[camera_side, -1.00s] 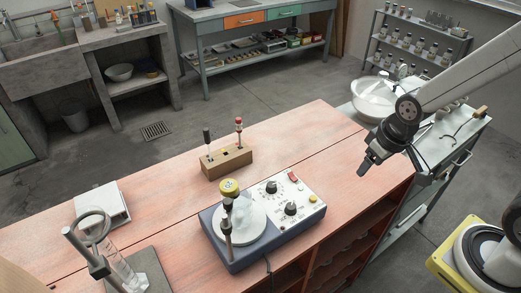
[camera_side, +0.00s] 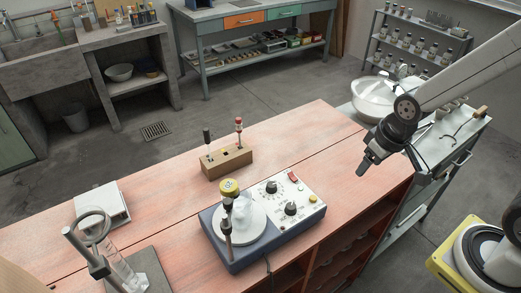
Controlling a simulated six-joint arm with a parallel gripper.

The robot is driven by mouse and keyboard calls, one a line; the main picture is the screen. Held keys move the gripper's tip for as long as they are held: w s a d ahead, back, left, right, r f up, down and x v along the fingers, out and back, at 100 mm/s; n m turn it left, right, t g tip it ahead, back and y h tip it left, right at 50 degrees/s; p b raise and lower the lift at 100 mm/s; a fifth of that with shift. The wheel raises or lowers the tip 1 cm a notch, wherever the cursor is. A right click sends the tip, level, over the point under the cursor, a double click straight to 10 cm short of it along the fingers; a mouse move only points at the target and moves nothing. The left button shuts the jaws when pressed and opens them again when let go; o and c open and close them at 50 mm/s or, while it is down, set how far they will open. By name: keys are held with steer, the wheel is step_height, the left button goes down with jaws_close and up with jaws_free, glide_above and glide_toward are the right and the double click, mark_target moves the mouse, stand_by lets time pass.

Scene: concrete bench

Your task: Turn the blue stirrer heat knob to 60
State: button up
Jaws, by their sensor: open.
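The blue stirrer (camera_side: 236,259) sits on the reddish bench, with a round pale plate on its left part and a white control panel on its right. Two black knobs are on the panel: a far knob (camera_side: 271,187) and a near knob (camera_side: 291,209). Their labels and dial marks are too small to read, so I cannot tell which is the heat knob. A vessel with a yellow top (camera_side: 229,187) stands on the plate. My gripper (camera_side: 367,168) is open and empty, above the right end of the bench, well apart from the knobs.
A wooden block (camera_side: 227,162) with two upright screwdriver-like tools stands behind the stirrer. A red switch (camera_side: 293,177) and a yellow button (camera_side: 312,199) are near the knobs. A ring stand with a glass cylinder (camera_side: 118,268) is at the left. The bench right of the stirrer is clear.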

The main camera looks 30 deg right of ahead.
steer(key=w+a+n+g, duration=0.1)
steer(key=w+a+n, duration=0.35)
steer(key=a, duration=0.25)
steer(key=n+g, duration=0.2)
steer(key=n, duration=0.5)
glide_above(291, 206)
steer(key=shift+r, duration=0.45)
steer(key=shift+m, duration=0.25)
steer(key=shift+f, duration=3.9)
jaws_close()
